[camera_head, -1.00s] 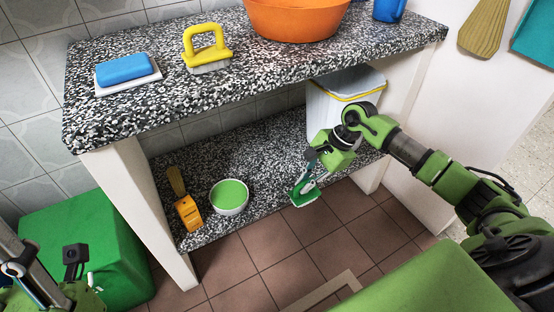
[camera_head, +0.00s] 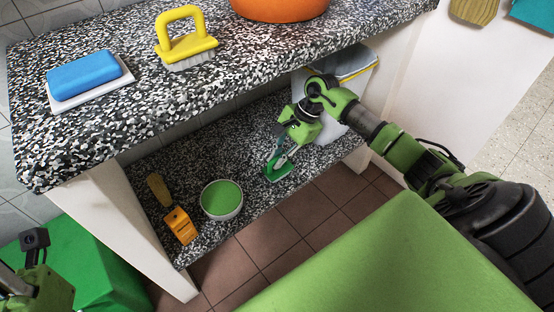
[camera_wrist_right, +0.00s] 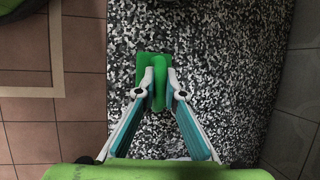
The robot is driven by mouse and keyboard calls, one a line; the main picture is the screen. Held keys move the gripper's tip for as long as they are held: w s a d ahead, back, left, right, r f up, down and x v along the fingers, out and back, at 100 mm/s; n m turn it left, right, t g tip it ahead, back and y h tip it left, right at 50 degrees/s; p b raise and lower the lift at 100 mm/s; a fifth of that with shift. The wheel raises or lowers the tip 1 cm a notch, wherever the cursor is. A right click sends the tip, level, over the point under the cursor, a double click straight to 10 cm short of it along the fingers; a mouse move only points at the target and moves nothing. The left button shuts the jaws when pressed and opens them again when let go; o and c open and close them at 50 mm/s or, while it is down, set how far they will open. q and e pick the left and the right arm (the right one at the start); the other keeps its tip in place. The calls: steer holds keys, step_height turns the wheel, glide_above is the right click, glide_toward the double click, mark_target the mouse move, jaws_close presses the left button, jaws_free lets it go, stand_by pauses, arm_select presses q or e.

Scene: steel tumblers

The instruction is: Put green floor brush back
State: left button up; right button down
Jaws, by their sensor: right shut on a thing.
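The green floor brush (camera_head: 279,171) is at the front of the lower speckled shelf (camera_head: 240,152), below the counter. My right gripper (camera_head: 281,150) is shut on it from above. In the right wrist view the green brush (camera_wrist_right: 151,66) sits between the two fingertips (camera_wrist_right: 160,88), over the speckled shelf. I cannot tell whether the brush touches the shelf. My left arm shows only in part at the lower left edge, and its fingers cannot be made out.
A white bin (camera_head: 343,75) stands behind my right arm. The counter above (camera_head: 130,110) holds a blue sponge (camera_head: 85,73), a yellow brush (camera_head: 184,38) and an orange basin (camera_head: 280,8).

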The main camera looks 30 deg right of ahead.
steer(key=shift+r, duration=0.1)
steer(key=shift+f, duration=0.2)
steer(key=c, duration=2.1)
jaws_free()
steer(key=shift+c, duration=0.2)
steer(key=shift+r, duration=0.1)
